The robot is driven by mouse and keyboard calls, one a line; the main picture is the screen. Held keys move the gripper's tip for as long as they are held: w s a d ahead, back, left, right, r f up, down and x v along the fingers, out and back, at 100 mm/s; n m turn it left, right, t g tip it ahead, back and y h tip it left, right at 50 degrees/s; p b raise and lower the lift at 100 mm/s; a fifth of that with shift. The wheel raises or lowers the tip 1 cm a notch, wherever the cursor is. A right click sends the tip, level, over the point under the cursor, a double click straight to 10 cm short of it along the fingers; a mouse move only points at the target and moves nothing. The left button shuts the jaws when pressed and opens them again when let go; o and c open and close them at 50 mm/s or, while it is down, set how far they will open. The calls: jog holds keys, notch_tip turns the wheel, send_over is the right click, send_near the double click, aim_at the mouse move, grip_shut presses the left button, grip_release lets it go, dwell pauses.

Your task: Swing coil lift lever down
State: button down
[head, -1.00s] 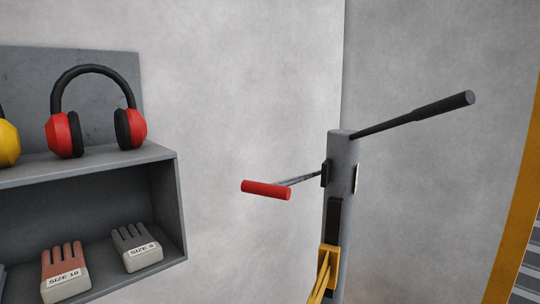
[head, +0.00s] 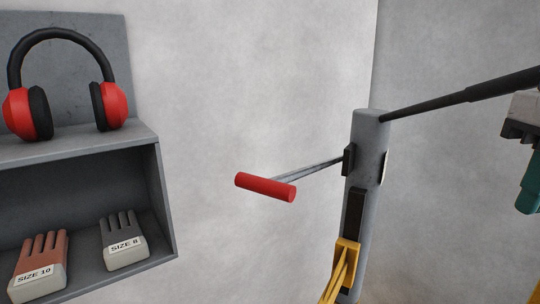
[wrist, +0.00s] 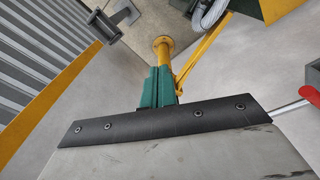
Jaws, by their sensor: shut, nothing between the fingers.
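The lever with a red cylindrical grip (head: 265,187) sticks out to the left from a grey post (head: 366,150) on a thin steel rod, which slopes slightly down toward the grip. A long black bar (head: 450,98) rises to the right from the post's top. My gripper (head: 528,198) is at the right edge of the head view, partly cut off, apart from the red grip and to the right of the post. In the wrist view its teal fingers (wrist: 158,88) are together and empty. The red grip (wrist: 313,92) shows only in part at the right edge there.
A grey shelf (head: 165,200) on the left holds red ear defenders (head: 112,105) and gloves marked SIZE 10 (head: 40,268) and SIZE 8 (head: 123,243). A yellow bracket (head: 347,252) is low on the post.

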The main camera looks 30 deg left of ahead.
jog(key=w+a+r+n, duration=0.1)
jog(key=a+r+n, duration=0.2)
jog(key=a+r, duration=0.35)
jog(key=w+a+r+n, duration=0.1)
jog(key=a+r+n, duration=0.15)
jog(key=a, duration=0.75)
jog(key=n+g, duration=0.1)
jog(key=n, duration=0.4)
send_near(261, 178)
jog(key=shift+m, duration=0.25)
notch_tip(261, 178, down, 7)
jog(key=shift+a+r, duration=0.1)
jog(key=shift+s, duration=0.1)
